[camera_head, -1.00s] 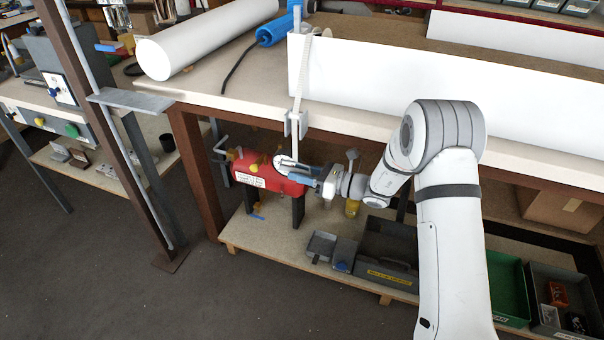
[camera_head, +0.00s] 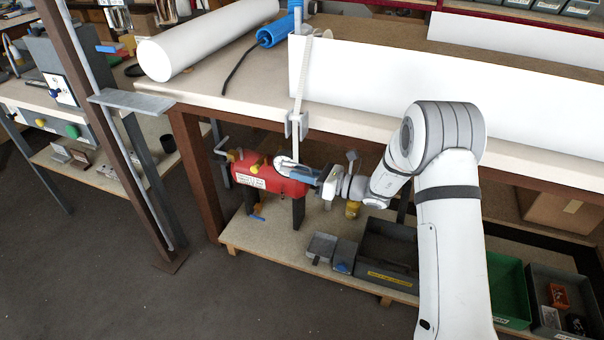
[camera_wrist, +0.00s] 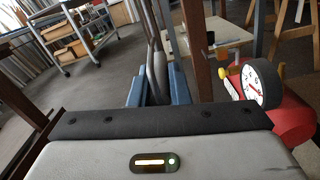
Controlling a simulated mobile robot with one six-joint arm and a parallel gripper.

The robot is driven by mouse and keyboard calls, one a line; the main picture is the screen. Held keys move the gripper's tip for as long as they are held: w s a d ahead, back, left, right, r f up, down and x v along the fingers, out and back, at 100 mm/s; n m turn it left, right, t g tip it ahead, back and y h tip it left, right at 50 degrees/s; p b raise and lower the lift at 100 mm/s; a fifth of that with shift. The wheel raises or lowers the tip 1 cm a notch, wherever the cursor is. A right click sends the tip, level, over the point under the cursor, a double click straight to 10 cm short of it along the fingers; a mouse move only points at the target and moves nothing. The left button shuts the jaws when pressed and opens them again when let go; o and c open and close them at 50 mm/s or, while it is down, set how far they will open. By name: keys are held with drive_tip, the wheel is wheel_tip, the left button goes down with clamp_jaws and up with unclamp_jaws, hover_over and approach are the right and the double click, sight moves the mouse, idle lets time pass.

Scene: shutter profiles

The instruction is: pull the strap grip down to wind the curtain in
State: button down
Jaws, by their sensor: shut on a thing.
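A pale strap (camera_head: 299,88) hangs down in front of the bench and runs through a grey guide (camera_head: 296,125) at the bench's front edge. Below the guide it reaches my gripper (camera_head: 302,172), just in front of a red tank. In the wrist view, my gripper's blue fingers (camera_wrist: 157,92) are shut on the grey strap grip (camera_wrist: 158,72), which stands between them. The fingers hide part of the grip. A long white panel (camera_head: 400,90) stands on the bench behind the strap; I cannot tell whether it is the curtain.
The red tank (camera_head: 250,170) is close behind my gripper; its dial gauge (camera_wrist: 262,83) shows at the right of the wrist view. Dark trays (camera_head: 385,255) sit on the lower shelf. A brown post (camera_head: 110,130) stands at left. The floor in front is clear.

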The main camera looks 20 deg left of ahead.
wheel_tip(320, 180, down, 17)
drive_tip(key=b, duration=0.7)
drive_tip(key=shift+b, duration=0.3)
drive_tip(key=shift+r, duration=0.1)
drive_tip(key=c, duration=1.4)
unclamp_jaws()
drive_tip(key=shift+o, duration=0.2)
drive_tip(key=shift+d, duration=0.1)
drive_tip(key=d+p, duration=0.1)
drive_tip(key=d, duration=0.6)
drive_tip(key=shift+s+d+p, duration=0.3)
drive_tip(key=shift+p, duration=0.1)
